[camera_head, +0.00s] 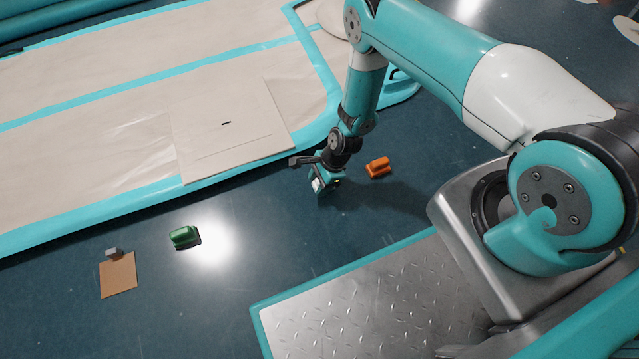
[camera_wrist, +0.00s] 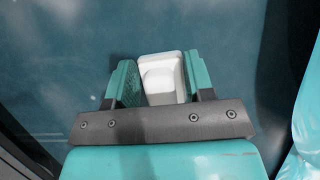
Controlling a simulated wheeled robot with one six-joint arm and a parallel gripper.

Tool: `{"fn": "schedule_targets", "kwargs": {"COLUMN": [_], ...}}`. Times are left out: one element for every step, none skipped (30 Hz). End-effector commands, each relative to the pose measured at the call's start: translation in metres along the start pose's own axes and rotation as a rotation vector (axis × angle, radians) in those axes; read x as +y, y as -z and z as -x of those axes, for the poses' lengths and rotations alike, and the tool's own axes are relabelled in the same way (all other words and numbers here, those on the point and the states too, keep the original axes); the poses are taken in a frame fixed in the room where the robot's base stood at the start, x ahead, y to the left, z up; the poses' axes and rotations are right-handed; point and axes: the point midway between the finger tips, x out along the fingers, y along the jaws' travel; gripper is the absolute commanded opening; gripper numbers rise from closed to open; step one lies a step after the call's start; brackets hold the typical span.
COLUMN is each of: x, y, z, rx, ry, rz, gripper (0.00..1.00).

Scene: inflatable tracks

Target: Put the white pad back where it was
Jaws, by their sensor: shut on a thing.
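My gripper (camera_head: 322,184) is low over the blue floor, just off the edge of the inflatable track. In the wrist view my gripper (camera_wrist: 159,72) is shut on the white pad (camera_wrist: 163,85), a pale rounded block with a raised middle, held between the two teal fingers. In the head view a small white patch of the pad (camera_head: 317,185) shows at the fingers; the rest is hidden. I cannot tell whether it touches the floor.
An orange block (camera_head: 378,168) lies close right of my gripper. A green block (camera_head: 184,237) and a small grey block (camera_head: 114,252) at a tan square (camera_head: 118,277) are to the left. The beige track (camera_head: 80,170) with a square panel (camera_head: 232,128) lies behind. Floor between is clear.

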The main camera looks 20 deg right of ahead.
Motion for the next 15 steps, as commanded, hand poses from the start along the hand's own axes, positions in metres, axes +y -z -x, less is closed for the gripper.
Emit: {"fn": "schedule_targets", "kwargs": {"x": [-0.0001,0.0000,0.0001,0.0002,0.0002,0.0002,0.0002,0.0001,0.0002,0.0001,0.0002,0.0002,0.0002,0.0002,0.0002], "y": [-0.0005,-0.0005,-0.0004,-0.0001,0.0004,0.0010,0.0010,0.0006,0.0006,0.0006,0.0006,0.0006,0.0006,0.0006,0.0005], "z": [0.0011,0.0011,0.0008,0.0000,-0.0011,-0.0026,-0.0026,-0.0017,-0.0016,-0.0015,-0.0015,-0.0015,-0.0015,-0.0015,-0.0015], "rx": [0.000,0.000,0.000,0.000,0.000,0.000,0.000,0.000,0.000,0.000,0.000,0.000,0.000,0.000,0.000], "ry": [0.000,0.000,0.000,0.000,-0.001,-0.001,0.000,0.000,-0.001,-0.001,-0.001,-0.001,-0.001,-0.001,-0.001], "rz": [0.000,0.000,0.000,0.000,0.000,0.000,0.000,0.000,0.000,0.000,0.000,0.000,0.000,0.000,0.000], "gripper": [0.29,0.29,0.29,0.29,0.29,0.29,0.51,0.58,0.67,0.74,0.74,0.74,0.74,0.74,0.74]}}
